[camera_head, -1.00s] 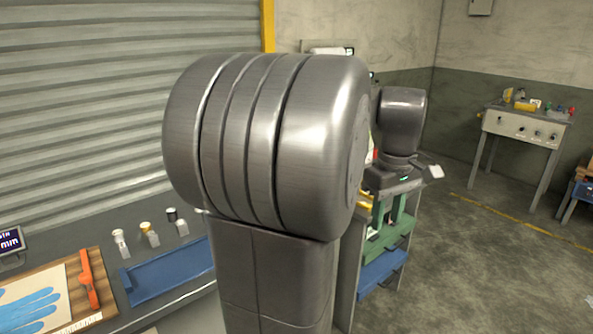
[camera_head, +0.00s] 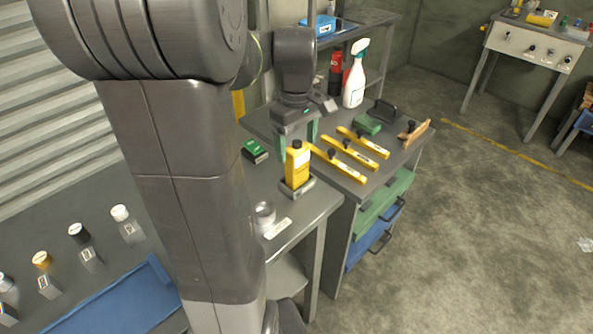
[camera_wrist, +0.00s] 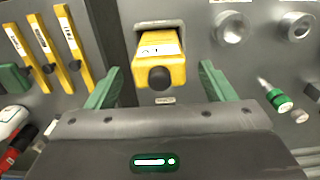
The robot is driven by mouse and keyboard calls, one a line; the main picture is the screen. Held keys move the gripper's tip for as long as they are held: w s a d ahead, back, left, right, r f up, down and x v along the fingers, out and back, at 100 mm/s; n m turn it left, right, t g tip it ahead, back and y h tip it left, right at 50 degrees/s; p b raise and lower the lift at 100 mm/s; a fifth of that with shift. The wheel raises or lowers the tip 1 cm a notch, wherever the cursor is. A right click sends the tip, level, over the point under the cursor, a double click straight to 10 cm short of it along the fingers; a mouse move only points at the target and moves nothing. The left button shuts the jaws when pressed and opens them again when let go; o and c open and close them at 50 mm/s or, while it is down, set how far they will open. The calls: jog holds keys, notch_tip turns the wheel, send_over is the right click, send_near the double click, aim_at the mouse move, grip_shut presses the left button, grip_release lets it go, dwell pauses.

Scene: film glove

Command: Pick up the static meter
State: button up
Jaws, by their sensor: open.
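The static meter appears to be the yellow block-shaped device (camera_head: 297,168) with a black knob on top and a pale label. It stands upright in a grey holder (camera_head: 298,189) near the bench's front edge. In the wrist view it (camera_wrist: 160,56) is at the top centre, knob toward me. My gripper (camera_head: 297,138) is open, its green fingers just above and behind the device in the head view. In the wrist view the fingers (camera_wrist: 160,86) are spread to either side below it, with nothing between them. Whether they touch it I cannot tell.
Several yellow bars with black knobs (camera_head: 345,158) lie right of the device on the bench. A white spray bottle (camera_head: 354,82) and a red bottle (camera_head: 335,74) stand behind. A round metal cup (camera_head: 264,216) is at the front left.

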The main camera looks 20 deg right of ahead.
aim_at(297, 165)
notch_tip(297, 165, down, 4)
jog(key=shift+r, duration=0.25)
jog(key=shift+c, duration=0.3)
jog(key=c, duration=1.4)
jog(key=shift+r, duration=0.2)
